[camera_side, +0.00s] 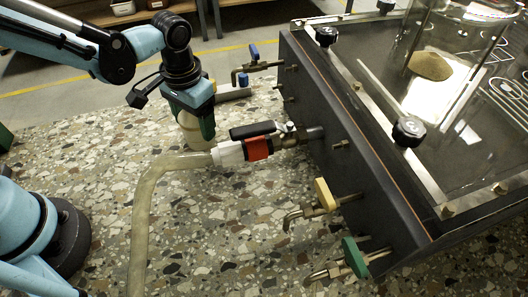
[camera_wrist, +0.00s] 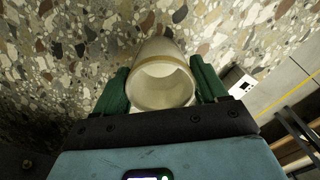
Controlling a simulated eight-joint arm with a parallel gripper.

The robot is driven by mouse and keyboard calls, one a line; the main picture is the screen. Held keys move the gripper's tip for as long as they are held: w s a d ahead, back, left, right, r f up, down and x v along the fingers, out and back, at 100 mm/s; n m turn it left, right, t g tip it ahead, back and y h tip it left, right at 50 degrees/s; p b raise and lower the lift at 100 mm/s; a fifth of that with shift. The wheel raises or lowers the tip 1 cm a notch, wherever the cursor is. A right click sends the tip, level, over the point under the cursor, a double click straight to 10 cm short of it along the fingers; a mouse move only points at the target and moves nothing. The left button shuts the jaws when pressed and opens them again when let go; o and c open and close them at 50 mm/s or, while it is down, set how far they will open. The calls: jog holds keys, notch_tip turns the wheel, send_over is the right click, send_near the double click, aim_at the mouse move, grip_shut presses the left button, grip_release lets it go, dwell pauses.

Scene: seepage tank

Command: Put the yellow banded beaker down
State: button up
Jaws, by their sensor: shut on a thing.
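My gripper (camera_side: 197,122) points down over the speckled terrazzo surface, left of the dark tank. Its two green fingers are shut on the yellow banded beaker (camera_side: 188,128), a pale cup partly hidden by the fingers and the hose. In the wrist view the beaker (camera_wrist: 161,84) sits between the green fingers (camera_wrist: 160,90), its open mouth toward the camera and a yellowish band around it. Its inside looks empty. I cannot tell whether its base touches the surface.
A clear hose (camera_side: 145,205) with a white and red coupling (camera_side: 243,151) runs close beside the beaker to the tank (camera_side: 345,130). Taps with blue, yellow (camera_side: 325,194) and green (camera_side: 355,257) handles stick out from the tank. Open terrazzo (camera_side: 95,160) lies left of the hose.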

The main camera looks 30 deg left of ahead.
jog(key=shift+f, duration=0.15)
jog(key=o, duration=1)
jog(key=shift+o, duration=0.2)
notch_tip(320, 180, up, 12)
jog(key=s+a+f+n+t, duration=0.1)
jog(key=s+a+t, duration=0.3)
jog(key=a, duration=0.5)
jog(key=shift+t, duration=1.1)
jog(key=shift+s+a+f+t, duration=0.15)
jog(key=shift+a+f+t, duration=0.15)
jog(key=shift+a+t, duration=0.2)
